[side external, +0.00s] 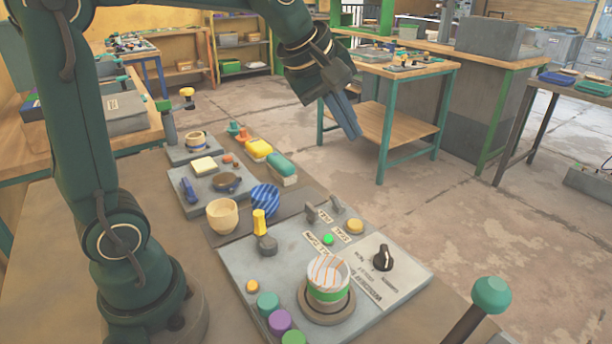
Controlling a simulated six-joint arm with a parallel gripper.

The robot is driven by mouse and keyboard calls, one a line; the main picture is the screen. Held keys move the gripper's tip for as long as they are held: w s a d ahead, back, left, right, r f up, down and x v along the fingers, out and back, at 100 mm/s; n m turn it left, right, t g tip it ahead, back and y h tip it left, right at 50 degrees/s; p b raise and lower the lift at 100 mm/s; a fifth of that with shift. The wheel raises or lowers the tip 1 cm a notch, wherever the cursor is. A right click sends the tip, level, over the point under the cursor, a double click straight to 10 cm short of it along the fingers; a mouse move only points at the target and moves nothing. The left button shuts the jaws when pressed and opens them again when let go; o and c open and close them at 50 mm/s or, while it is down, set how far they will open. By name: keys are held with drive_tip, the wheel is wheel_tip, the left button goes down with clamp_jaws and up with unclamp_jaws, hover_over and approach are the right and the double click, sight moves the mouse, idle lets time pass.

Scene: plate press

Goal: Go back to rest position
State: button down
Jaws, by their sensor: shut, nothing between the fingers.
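My gripper (346,119) is shut and empty. It hangs in the air at the upper middle of the side external view, beyond the far edge of the work table, with its fingers pointing down. My dark green arm arches over from the left and touches nothing on the table. The grey control panel (245,275) lies below and nearer the camera, apart from the gripper. A white cup with orange lines and a green band (328,277) stands upright on a round base on this panel.
The panel also has a yellow-topped lever (259,224), a black knob (383,258), a lit green button (328,239) and several coloured knobs. A cream bowl (222,216) and a blue striped bowl (265,198) stand behind it. A teal-topped lever (491,296) rises at the front right.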

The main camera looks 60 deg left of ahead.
drive_tip(key=s+d+f+m, duration=0.1)
drive_tip(key=s+f+m, duration=0.1)
drive_tip(key=s+m, duration=0.2)
drive_tip(key=s+d+f+m, duration=0.1)
drive_tip(key=s+f+m, duration=0.1)
drive_tip(key=s+m, duration=0.3)
drive_tip(key=s+d+f+m+g, duration=0.1)
drive_tip(key=s+f+m, duration=0.1)
drive_tip(key=s+m, duration=0.3)
drive_tip(key=s, duration=0.3)
drive_tip(key=shift+s+f, duration=0.25)
drive_tip(key=shift+s, duration=0.15)
